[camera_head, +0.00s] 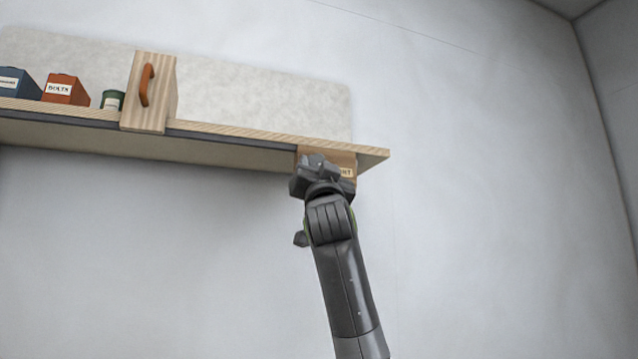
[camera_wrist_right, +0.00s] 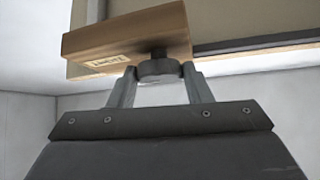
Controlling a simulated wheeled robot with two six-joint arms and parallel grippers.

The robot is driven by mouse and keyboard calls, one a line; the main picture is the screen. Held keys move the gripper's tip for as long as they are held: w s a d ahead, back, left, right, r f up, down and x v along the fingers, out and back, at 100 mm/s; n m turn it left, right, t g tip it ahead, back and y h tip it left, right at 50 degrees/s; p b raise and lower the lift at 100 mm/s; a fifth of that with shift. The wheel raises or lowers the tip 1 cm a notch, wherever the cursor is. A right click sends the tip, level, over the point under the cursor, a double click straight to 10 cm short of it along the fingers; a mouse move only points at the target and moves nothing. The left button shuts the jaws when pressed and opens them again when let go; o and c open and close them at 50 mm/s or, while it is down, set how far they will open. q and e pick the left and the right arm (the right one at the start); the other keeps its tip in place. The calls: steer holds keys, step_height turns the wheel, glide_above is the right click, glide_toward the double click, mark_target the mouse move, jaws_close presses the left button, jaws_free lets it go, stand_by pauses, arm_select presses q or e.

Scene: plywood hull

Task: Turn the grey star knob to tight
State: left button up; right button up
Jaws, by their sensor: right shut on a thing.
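The grey star knob (camera_wrist_right: 159,70) shows in the right wrist view on a dark stem under a wooden block (camera_wrist_right: 125,35) with a small label. My right gripper (camera_wrist_right: 160,78) has a finger on each side of the knob and is shut on it. In the head view my right gripper (camera_head: 318,165) covers the knob at the right end of the shelf, in front of the wooden block (camera_head: 343,158). Part of the block's label shows there, ending in "RT" or similar. My left gripper is in neither view.
A wooden shelf (camera_head: 240,137) runs along the wall. On it are a blue box (camera_head: 18,84), an orange box labelled BOLTS (camera_head: 65,90) and a green tin (camera_head: 112,100). A wooden block with an orange handle (camera_head: 147,85) stands at the shelf. The space below and right is clear.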

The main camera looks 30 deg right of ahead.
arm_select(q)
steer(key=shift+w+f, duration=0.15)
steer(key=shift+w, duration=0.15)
arm_select(e)
steer(key=shift+m+g+h, duration=0.7)
steer(key=shift+m+h, duration=0.2)
steer(key=shift+m, duration=0.5)
steer(key=o, duration=0.6)
steer(key=shift+w, duration=0.1)
arm_select(q)
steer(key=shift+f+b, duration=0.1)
steer(key=shift+b, duration=0.25)
arm_select(e)
steer(key=shift+a+f, duration=0.1)
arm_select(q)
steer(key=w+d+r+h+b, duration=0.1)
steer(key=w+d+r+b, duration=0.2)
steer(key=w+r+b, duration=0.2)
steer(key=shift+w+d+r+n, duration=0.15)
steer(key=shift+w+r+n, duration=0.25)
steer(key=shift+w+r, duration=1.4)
arm_select(e)
steer(key=v, duration=1.7)
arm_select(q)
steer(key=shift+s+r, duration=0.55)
arm_select(e)
steer(key=shift+a+f, duration=0.1)
